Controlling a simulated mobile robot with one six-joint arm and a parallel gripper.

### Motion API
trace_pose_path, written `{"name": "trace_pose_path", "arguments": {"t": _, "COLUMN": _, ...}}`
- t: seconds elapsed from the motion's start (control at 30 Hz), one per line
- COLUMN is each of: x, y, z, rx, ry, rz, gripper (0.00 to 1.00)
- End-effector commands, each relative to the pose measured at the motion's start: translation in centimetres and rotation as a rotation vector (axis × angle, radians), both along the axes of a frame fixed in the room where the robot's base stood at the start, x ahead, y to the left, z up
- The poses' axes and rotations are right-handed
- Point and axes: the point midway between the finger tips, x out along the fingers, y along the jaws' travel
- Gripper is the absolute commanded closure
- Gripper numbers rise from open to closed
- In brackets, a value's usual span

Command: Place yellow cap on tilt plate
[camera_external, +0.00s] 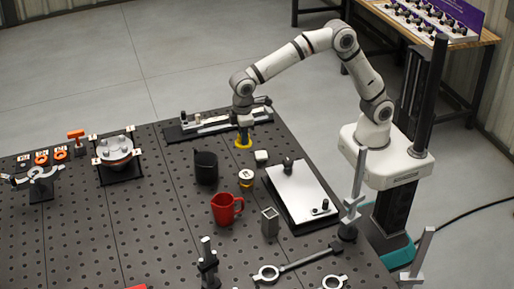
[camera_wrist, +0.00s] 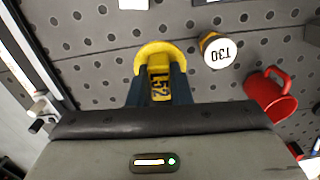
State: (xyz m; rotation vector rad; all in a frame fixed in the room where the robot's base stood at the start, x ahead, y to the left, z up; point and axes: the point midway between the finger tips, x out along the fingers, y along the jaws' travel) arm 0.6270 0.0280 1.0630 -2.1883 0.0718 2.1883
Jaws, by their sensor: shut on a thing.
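My gripper (camera_external: 243,136) points down at the far side of the perforated table, with its fingers shut on the yellow cap (camera_external: 243,144). In the wrist view the yellow cap (camera_wrist: 152,52) has a wide rounded flange and a raised block marked "L52" between my fingertips (camera_wrist: 160,82). The cap is at or just above the tabletop; contact is unclear. A white plate on a black base (camera_external: 296,190), which looks like the tilt plate, lies to the right and nearer the camera. A dark knob and a small clamp sit on it.
Near the cap are a small white block (camera_external: 261,157), a "T30" cylinder (camera_external: 246,177), a black mug (camera_external: 206,168) and a red mug (camera_external: 225,208). A long rail fixture (camera_external: 198,126) lies behind my gripper. A grey square tube (camera_external: 270,222) and a metal post (camera_external: 357,180) flank the plate.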

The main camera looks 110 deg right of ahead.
Motion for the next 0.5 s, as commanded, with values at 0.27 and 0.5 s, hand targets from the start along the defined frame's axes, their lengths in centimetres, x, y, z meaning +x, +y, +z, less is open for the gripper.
{"name": "trace_pose_path", "arguments": {"t": 0.27, "x": -6.6, "y": 13.7, "z": 2.0, "rx": 0.0, "ry": -0.002, "rz": 0.049, "gripper": 1.0}}
{"name": "trace_pose_path", "arguments": {"t": 0.5, "x": -11.4, "y": 19.6, "z": 2.8, "rx": 0.0, "ry": -0.001, "rz": 0.065, "gripper": 1.0}}
